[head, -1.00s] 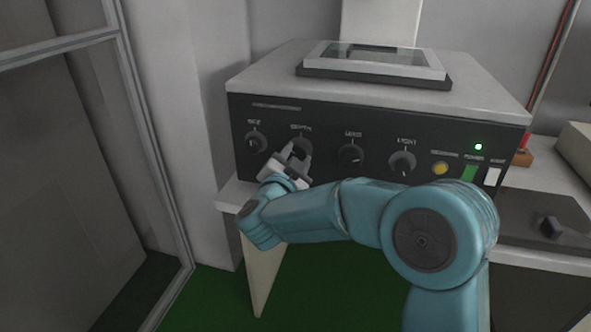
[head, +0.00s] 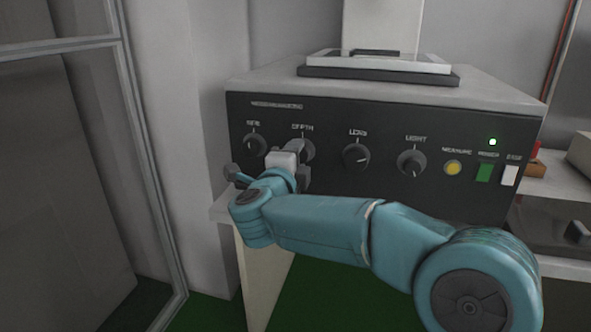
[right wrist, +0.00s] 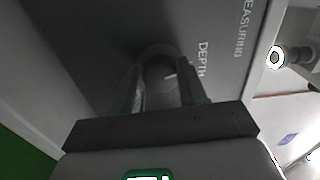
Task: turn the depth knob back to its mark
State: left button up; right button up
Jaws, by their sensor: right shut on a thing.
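The depth knob (head: 309,150) is a dark round knob under the "DEPTH" label on the front of a black control panel (head: 330,200). My right gripper (head: 297,152) is at this knob and covers part of it in the head view. In the right wrist view the knob (right wrist: 158,68) lies between the two fingers of my right gripper (right wrist: 160,85), which is shut on it. A short pale line shows at the knob's edge there. Its alignment with any panel mark cannot be told. My left gripper is not in view.
Other knobs flank it: one at left (head: 254,145), the "LENS" knob (head: 356,156) and the "LIGHT" knob (head: 411,163). A yellow button (head: 453,168), green switch (head: 484,172) and white switch (head: 509,175) sit at right. A glass-and-metal frame (head: 153,170) stands at left.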

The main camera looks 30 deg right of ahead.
jog(key=shift+f+m+b, duration=0.15)
jog(key=shift+m+b, duration=0.65)
jog(key=shift+m, duration=0.4)
jog(key=o, duration=1.1)
jog(key=shift+c, duration=0.2)
jog(key=shift+s+a+r, duration=0.1)
jog(key=shift+r, duration=0.1)
jog(key=p+v, duration=0.2)
jog(key=v, duration=1.4)
jog(key=shift+s, duration=0.1)
